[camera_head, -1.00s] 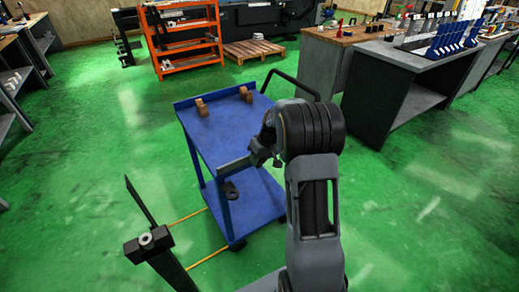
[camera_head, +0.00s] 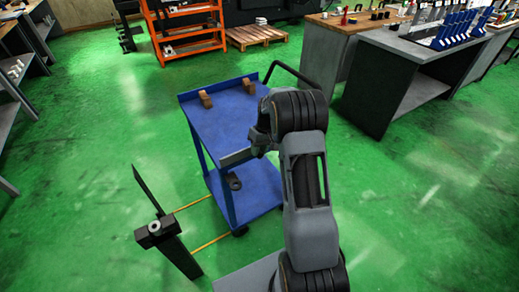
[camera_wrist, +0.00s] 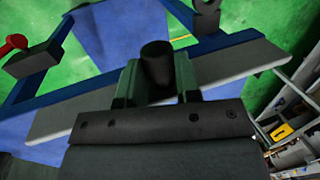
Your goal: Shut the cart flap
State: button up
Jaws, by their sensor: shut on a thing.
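The blue cart (camera_head: 225,112) stands in the middle of the head view, with a flat top, a lower shelf and a black handle at its far right. The cart flap (camera_head: 237,158) shows as a grey strip along the cart's near edge, partly hidden by my arm. In the wrist view the flap (camera_wrist: 65,118) runs slantwise beneath the fingers, beside a blue edge. My gripper (camera_wrist: 155,80) is shut at the flap, with a dark round knob (camera_wrist: 157,60) between its fingers. In the head view my gripper (camera_head: 256,145) is at the cart's near right corner.
Two brown blocks (camera_head: 206,99) (camera_head: 249,87) stand on the cart top. A grey workbench (camera_head: 405,85) stands to the right. Green floor is open left of the cart.

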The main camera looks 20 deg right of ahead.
jog(key=o, duration=0.9)
jog(key=v, duration=1.4)
jog(key=shift+w+f, duration=0.1)
